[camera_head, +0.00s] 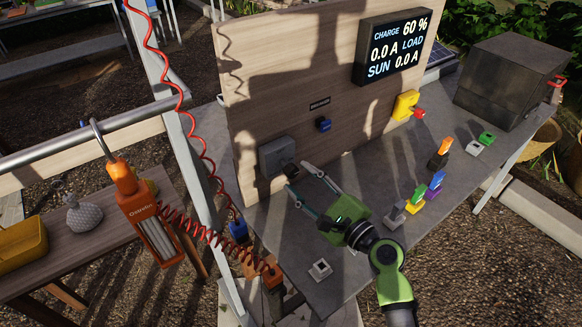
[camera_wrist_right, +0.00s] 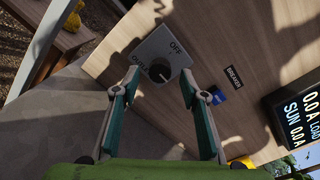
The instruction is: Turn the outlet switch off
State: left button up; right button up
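The outlet switch (camera_head: 277,156) is a grey box with a dark round knob, mounted on the upright wooden board. In the right wrist view the box (camera_wrist_right: 152,46) carries the word OFF at its upper right and a partly hidden word at its lower left. The knob (camera_wrist_right: 160,70) shows a pale pointer mark, whose setting I cannot read surely. My right gripper (camera_head: 298,178) is open in front of the box. In the wrist view its fingertips (camera_wrist_right: 160,77) stand apart on either side of the knob; I cannot tell whether they touch it. My left gripper is not in view.
A display (camera_head: 393,46) reads charge 60 %, load 0.0 A, sun 0.0 A. A blue breaker switch (camera_head: 323,125) and a yellow-red switch (camera_head: 406,105) share the board. Several coloured connectors stand on the grey table.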

aim_at(294, 174)
jog(key=x, duration=0.4)
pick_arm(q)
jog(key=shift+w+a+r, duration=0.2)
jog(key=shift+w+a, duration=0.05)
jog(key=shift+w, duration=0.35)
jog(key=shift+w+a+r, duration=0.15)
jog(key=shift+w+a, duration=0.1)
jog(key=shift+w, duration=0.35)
pick_arm(e)
jog(key=shift+w+a, duration=0.15)
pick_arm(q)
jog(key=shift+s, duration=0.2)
pick_arm(e)
jog(key=shift+c, duration=0.5)
jog(key=c, duration=1)
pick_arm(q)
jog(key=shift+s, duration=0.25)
pick_arm(e)
jog(key=shift+c, duration=0.2)
